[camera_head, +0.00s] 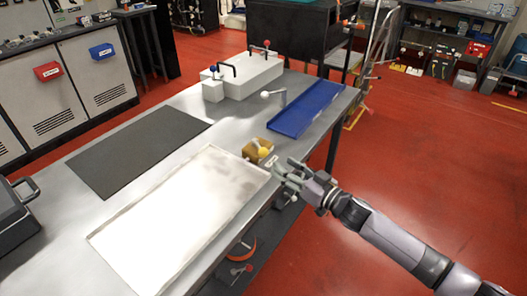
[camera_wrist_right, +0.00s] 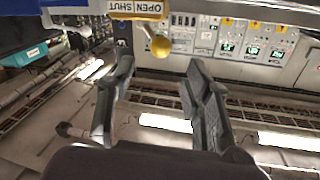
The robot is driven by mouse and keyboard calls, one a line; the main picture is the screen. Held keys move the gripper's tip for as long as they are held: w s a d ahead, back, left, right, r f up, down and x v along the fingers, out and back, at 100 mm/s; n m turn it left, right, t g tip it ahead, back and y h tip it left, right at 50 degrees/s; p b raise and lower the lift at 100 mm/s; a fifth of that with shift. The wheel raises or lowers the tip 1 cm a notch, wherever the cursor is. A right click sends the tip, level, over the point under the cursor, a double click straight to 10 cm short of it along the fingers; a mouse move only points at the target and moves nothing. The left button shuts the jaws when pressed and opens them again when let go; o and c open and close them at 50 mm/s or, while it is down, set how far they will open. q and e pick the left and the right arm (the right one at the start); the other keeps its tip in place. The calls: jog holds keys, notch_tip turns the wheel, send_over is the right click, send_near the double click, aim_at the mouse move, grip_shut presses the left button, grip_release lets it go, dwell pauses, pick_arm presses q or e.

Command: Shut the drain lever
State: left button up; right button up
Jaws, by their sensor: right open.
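A small tan box (camera_head: 251,151) with a yellow ball knob (camera_head: 263,152) sits at the right edge of the metal bench. In the right wrist view the yellow knob (camera_wrist_right: 160,46) is on a short stem beside a plate (camera_wrist_right: 136,9) marked OPEN and SHUT. Which word the lever points to is hard to tell. My right gripper (camera_head: 284,172) is just in front of the box. In the wrist view the open, empty fingers (camera_wrist_right: 157,72) are spread, with the knob between their tips in the picture, seemingly beyond them. My left gripper is not in view.
A white tray (camera_head: 150,239), a dark mat (camera_head: 137,156) and a blue tray (camera_head: 306,108) lie on the bench. A grey-knobbed lever (camera_head: 272,94) stands behind the box. A white block (camera_head: 250,74) with handles is farther back. Red floor lies at right.

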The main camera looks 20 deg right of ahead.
aim_at(267, 155)
jog(key=x, duration=0.9)
jog(key=shift+w+a, duration=0.15)
jog(key=shift+w, duration=0.15)
